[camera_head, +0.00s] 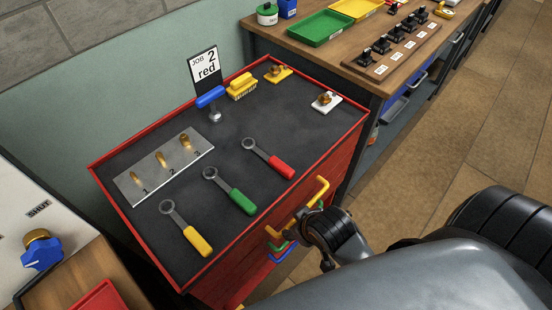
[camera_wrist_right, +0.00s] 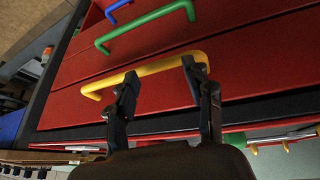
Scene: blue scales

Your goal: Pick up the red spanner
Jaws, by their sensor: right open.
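The red spanner (camera_head: 268,158) lies flat on the dark top of the red tool cabinet, its red handle toward the front edge and its grey ring end toward the back left. A green spanner (camera_head: 229,190) and a yellow spanner (camera_head: 185,228) lie to its left. My right gripper (camera_head: 312,213) is in front of the cabinet, below its top edge, at the yellow drawer handle (camera_head: 318,190). In the right wrist view my right gripper (camera_wrist_right: 158,70) is open, with its fingers at the yellow handle (camera_wrist_right: 155,67); contact is unclear. My left gripper is out of view.
A "JOB 2 red" sign (camera_head: 206,68) stands at the cabinet's back. Green (camera_wrist_right: 145,23) and blue drawer handles are near the yellow one. A workbench (camera_head: 340,62) stands behind.

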